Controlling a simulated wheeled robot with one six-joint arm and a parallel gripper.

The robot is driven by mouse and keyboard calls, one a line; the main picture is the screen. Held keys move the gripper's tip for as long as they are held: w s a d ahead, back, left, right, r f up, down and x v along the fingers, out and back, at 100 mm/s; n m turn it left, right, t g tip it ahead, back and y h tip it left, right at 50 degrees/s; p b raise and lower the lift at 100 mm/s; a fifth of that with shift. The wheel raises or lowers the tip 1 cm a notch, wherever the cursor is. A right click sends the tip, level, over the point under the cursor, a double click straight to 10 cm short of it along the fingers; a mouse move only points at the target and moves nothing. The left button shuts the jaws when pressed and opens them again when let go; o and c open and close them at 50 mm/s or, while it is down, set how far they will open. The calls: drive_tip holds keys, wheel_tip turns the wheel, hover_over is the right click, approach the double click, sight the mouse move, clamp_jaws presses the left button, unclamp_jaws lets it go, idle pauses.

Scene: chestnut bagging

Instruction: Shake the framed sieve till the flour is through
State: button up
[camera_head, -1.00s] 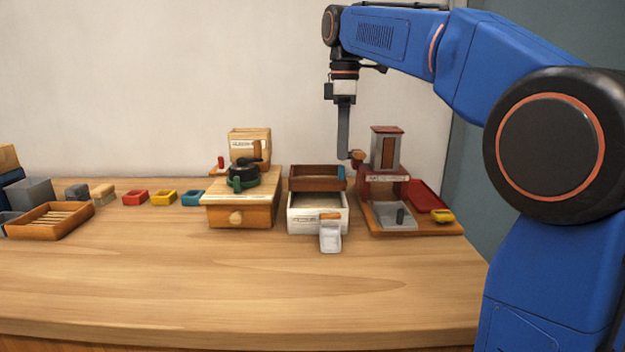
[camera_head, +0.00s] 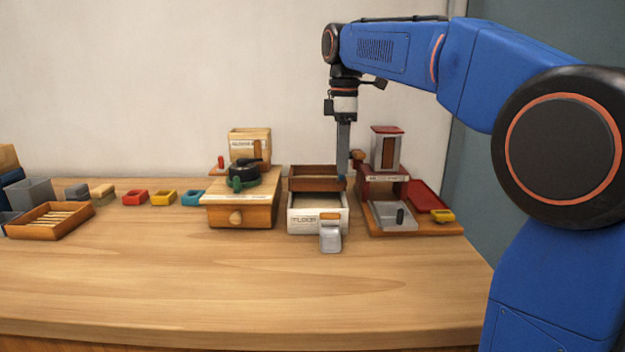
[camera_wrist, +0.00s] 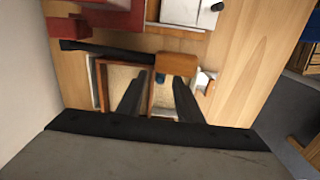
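The framed sieve (camera_head: 312,178) is a brown wooden frame on top of a white flour box (camera_head: 303,222). A small blue tab (camera_head: 341,181) is at its right end. My gripper (camera_head: 343,173) points straight down at this tab. In the wrist view the fingers (camera_wrist: 158,84) stand apart, with the blue tab (camera_wrist: 160,78) between their tips; I cannot tell whether they touch it. The sieve frame (camera_wrist: 101,82) also shows there, with a pale surface inside, partly hidden by the fingers. How much flour lies in the sieve is not clear.
A mill (camera_head: 388,150) stands close right of my gripper; its dark crank with a wooden handle (camera_wrist: 177,64) reaches near the fingers. A scoop (camera_head: 330,238) lies at the box front. A wooden grinder (camera_head: 240,205) stands left. The table front is clear.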

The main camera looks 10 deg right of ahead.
drive_tip(key=shift+f, duration=0.2)
drive_tip(key=shift+f, duration=0.65)
drive_tip(key=shift+f, duration=0.15)
